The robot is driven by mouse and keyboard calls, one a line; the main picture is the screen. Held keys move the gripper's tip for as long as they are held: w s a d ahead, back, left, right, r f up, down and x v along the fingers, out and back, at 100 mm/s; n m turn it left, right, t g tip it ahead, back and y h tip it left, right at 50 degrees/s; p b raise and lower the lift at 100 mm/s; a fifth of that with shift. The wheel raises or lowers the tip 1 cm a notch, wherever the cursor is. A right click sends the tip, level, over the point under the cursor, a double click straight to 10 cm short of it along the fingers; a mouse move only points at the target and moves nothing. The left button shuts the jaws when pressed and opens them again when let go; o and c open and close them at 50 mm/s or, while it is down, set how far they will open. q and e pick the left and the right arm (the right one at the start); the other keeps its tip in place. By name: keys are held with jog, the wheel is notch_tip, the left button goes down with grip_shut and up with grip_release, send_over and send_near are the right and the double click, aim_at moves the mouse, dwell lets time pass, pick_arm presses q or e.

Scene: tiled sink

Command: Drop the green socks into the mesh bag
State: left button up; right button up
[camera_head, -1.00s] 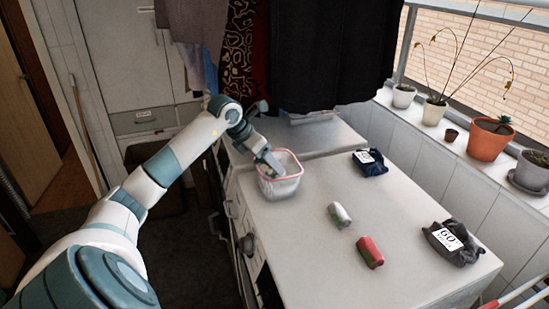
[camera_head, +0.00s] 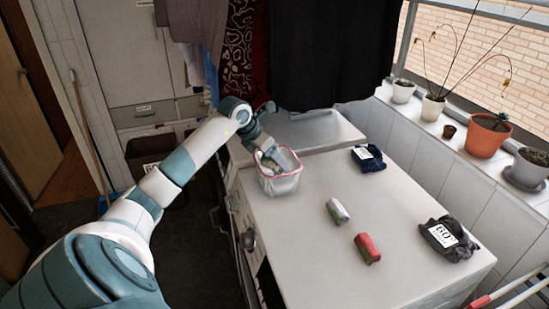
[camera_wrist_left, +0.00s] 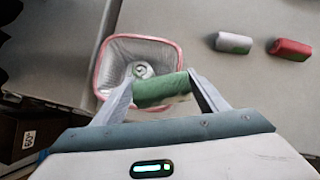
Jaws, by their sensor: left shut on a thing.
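The mesh bag (camera_head: 281,184) is an open basket-like bag with a pink rim, standing at the left end of the white worktop. In the left wrist view its rim (camera_wrist_left: 101,72) lies below and beyond my fingers. My left gripper (camera_wrist_left: 162,92) is shut on a green sock roll (camera_wrist_left: 158,90), held across the fingers over the near part of the bag's opening. In the head view the gripper (camera_head: 272,163) is at the bag's mouth, and the held roll is partly hidden. A whitish-green roll (camera_wrist_left: 143,70) shows inside the bag. My right gripper is out of view.
A white roll with green (camera_head: 338,211) and a red roll (camera_head: 367,248) lie on the worktop (camera_head: 320,255). A dark blue labelled cloth (camera_head: 372,165) and a dark grey labelled cloth (camera_head: 437,247) lie farther right. Dark laundry (camera_head: 335,50) hangs behind. Potted plants (camera_head: 487,135) line the sill.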

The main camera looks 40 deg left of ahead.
pick_arm(q)
jog(key=shift+f+b, duration=0.4)
jog(key=o, duration=1)
jog(key=shift+o, duration=0.2)
jog(key=shift+r, duration=0.15)
jog(key=shift+r+p, duration=0.65)
jog(key=shift+p, duration=0.3)
jog(key=b+v, duration=0.4)
jog(key=v, duration=0.3)
jog(key=shift+b, duration=0.4)
jog(key=shift+s, duration=0.2)
